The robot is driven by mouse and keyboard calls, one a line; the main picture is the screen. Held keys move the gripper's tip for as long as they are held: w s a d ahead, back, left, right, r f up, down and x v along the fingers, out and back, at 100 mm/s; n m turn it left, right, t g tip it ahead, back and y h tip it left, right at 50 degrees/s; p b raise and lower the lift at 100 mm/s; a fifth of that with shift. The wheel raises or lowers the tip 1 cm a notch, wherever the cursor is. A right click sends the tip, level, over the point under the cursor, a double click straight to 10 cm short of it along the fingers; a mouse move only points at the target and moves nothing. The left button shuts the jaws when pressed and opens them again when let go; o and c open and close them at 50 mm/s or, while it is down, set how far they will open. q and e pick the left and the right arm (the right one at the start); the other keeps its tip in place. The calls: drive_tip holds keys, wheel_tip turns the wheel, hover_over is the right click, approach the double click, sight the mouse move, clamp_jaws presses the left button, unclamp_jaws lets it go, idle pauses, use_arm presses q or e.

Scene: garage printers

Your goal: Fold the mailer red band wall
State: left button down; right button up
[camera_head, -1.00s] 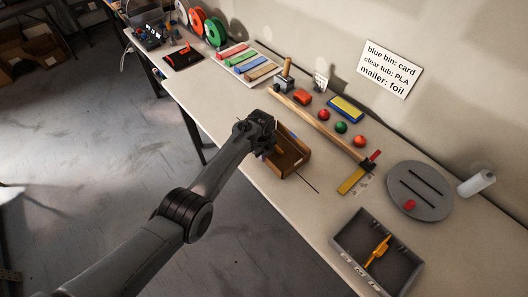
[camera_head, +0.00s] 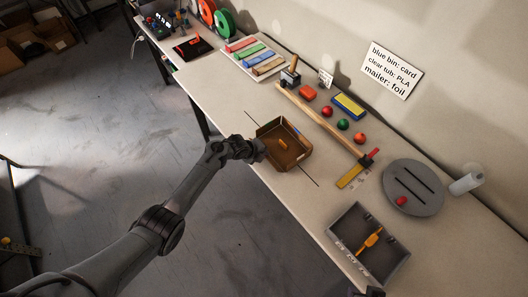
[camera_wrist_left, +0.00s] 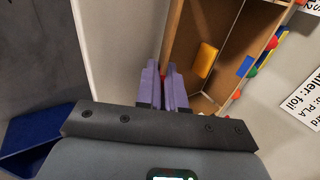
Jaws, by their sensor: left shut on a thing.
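The mailer is an open brown cardboard tray (camera_head: 296,157) near the table's front edge, with its walls standing. A small orange piece (camera_head: 283,146) lies inside it. My left gripper (camera_head: 259,150) is at the mailer's near-left wall. In the left wrist view, its purple fingers (camera_wrist_left: 168,86) are closed together at the end of a brown wall (camera_wrist_left: 173,35), shut on it. The orange piece also shows there (camera_wrist_left: 206,59). My right gripper is not seen.
A wooden bar (camera_head: 322,122) lies behind the mailer, with red and green balls (camera_head: 342,125) beyond it. A grey bin (camera_head: 341,222) with an orange tool and a grey disc (camera_head: 413,187) are to the right. Bare table lies left of the mailer.

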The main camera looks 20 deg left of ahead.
use_arm(q)
drive_tip(key=shift+f, duration=0.1)
idle(0.3)
drive_tip(key=c, duration=1.3)
unclamp_jaws()
drive_tip(key=shift+s+a+r, duration=0.1)
drive_tip(key=shift+s+r, duration=0.1)
drive_tip(key=shift+r, duration=0.2)
drive_tip(key=p+v, duration=0.2)
drive_tip(key=v, duration=0.8)
drive_tip(key=shift+s, duration=0.1)
drive_tip(key=shift+f, duration=0.1)
